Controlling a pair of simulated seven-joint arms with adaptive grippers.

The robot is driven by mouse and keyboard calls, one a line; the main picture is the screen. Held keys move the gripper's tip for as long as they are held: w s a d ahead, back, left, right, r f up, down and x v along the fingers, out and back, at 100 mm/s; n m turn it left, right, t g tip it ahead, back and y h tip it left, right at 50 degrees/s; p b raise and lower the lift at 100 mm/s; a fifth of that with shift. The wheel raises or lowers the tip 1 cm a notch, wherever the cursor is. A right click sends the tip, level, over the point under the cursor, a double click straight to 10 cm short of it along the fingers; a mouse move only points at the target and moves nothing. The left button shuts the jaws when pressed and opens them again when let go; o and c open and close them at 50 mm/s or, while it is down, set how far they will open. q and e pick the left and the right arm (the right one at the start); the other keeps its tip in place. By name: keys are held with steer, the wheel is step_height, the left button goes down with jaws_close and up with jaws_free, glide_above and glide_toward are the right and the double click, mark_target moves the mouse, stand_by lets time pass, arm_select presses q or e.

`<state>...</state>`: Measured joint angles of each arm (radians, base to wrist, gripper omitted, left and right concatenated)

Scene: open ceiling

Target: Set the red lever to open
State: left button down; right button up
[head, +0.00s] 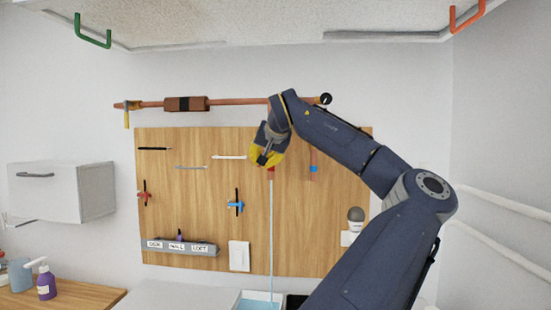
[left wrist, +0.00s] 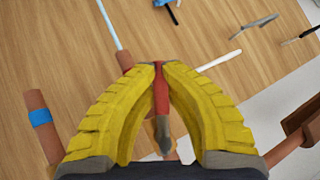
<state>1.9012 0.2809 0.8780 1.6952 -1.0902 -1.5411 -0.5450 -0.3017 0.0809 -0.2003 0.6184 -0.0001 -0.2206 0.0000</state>
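The red lever (left wrist: 161,92) shows in the left wrist view as a narrow red bar between the yellow fingers of my left gripper (left wrist: 158,68). The fingertips are close together with the red bar between them, and appear shut on it. In the head view this gripper (head: 266,158) is at the copper pipe (head: 235,102), over the upper part of the wooden board, and hides most of the lever and valve. A reddish outlet (left wrist: 125,60) sits beside the fingers, with a thin pale-blue stream (head: 272,235) running down. My right gripper is not in view.
The wooden board (head: 205,223) holds a blue tool (head: 236,204), a red tool (head: 145,193) and a labelled rack (head: 180,248). A short pipe with a blue band (head: 313,169) hangs right of the gripper. A basin (head: 258,304) stands below.

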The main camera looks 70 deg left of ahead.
arm_select(q)
steer(key=shift+w+d+n+t+h, duration=0.2)
steer(key=shift+w+n+t+h, duration=0.25)
steer(key=shift+w+t, duration=0.25)
steer(key=shift+w+d+n+t+h, duration=0.2)
steer(key=shift+w+n+t+h, duration=0.2)
steer(key=shift+t, duration=0.4)
steer(key=shift+w, duration=0.1)
steer(key=c, duration=1.4)
jaws_free()
steer(key=shift+f, duration=0.15)
steer(key=v, duration=1.2)
